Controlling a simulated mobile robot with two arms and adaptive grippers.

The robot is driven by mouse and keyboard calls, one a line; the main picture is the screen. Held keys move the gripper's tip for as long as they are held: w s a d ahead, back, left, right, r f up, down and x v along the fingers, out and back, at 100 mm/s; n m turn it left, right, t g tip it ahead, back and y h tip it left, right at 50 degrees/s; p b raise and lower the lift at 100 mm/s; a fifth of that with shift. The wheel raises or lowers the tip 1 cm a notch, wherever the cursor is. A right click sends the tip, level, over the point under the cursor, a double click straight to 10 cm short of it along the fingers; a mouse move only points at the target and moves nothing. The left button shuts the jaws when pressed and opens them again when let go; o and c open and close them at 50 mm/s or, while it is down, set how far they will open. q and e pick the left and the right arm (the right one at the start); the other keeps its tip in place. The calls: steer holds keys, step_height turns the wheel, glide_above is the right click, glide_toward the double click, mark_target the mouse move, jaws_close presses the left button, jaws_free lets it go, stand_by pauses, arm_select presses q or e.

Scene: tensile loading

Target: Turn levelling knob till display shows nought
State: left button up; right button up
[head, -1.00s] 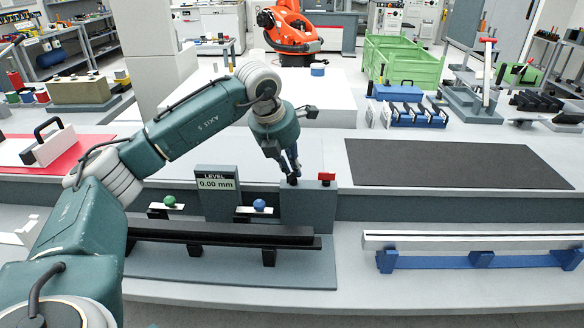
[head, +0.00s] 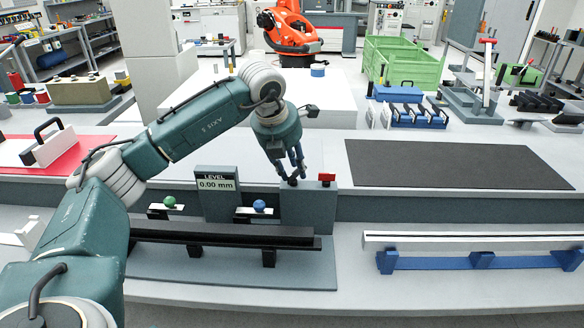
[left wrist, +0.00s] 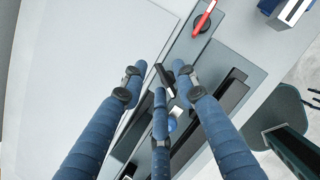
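The level display (head: 217,185) on a grey upright block reads 0.00 mm. A dark knob (head: 292,182) sits on top of the grey block to its right; a dark piece, apparently the same knob, shows between the fingers in the left wrist view (left wrist: 165,82). My left gripper (head: 298,170) is just above that knob with its fingers spread. In the left wrist view the three fingers (left wrist: 158,76) stand apart around the knob, and I see no grip on it. Contact cannot be told. My right gripper is out of view.
A red handle (head: 327,178) stands just right of the knob. A green ball (head: 170,202) and a blue ball (head: 259,205) sit beside the display, behind a black rail (head: 220,237). A dark mat (head: 450,164) lies to the right, bare.

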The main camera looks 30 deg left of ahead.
arm_select(q)
steer(key=v, duration=1.2)
stand_by(0.4)
